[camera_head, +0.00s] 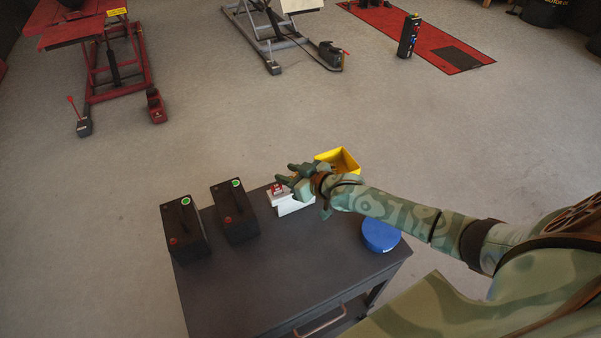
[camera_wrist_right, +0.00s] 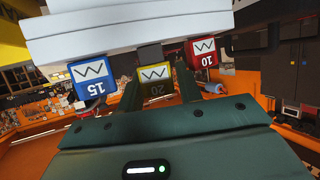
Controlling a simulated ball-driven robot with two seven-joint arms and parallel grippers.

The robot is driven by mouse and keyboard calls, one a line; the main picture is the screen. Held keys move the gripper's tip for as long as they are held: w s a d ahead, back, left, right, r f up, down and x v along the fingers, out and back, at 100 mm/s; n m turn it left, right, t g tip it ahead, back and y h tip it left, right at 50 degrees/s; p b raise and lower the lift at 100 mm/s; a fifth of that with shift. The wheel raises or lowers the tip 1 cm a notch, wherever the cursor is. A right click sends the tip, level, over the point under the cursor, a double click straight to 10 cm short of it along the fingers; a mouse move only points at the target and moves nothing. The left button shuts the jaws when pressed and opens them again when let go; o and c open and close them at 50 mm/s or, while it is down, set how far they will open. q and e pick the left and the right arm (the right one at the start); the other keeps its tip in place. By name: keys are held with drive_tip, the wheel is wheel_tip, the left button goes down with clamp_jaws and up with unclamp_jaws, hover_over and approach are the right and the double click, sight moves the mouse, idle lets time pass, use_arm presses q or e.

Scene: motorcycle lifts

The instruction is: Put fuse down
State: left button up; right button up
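A white fuse rack (camera_head: 292,203) stands at the back edge of the dark table. In the right wrist view the rack (camera_wrist_right: 140,25) fills the top and shows a blue fuse marked 15 (camera_wrist_right: 87,80) and a red fuse marked 10 (camera_wrist_right: 203,52). A yellow fuse marked 20 (camera_wrist_right: 155,74) is between them, in line with a dark slot. My right gripper (camera_head: 285,174) is at the rack, its fingers on both sides of the yellow fuse and seemingly touching it. I cannot tell how deep the fuse sits. My left gripper is out of view.
Two black batteries (camera_head: 186,232) (camera_head: 237,214) stand on the table (camera_head: 262,285), left of the rack. A blue round object (camera_head: 381,235) is at the right and a yellow bin (camera_head: 339,158) at the back. The table's front middle is clear. Motorcycle lifts stand farther off.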

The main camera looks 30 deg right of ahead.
drive_tip(key=p+v, duration=0.3)
drive_tip(key=v, duration=0.9)
drive_tip(key=shift+p, duration=0.4)
drive_tip(key=shift+s+d+r, duration=0.1)
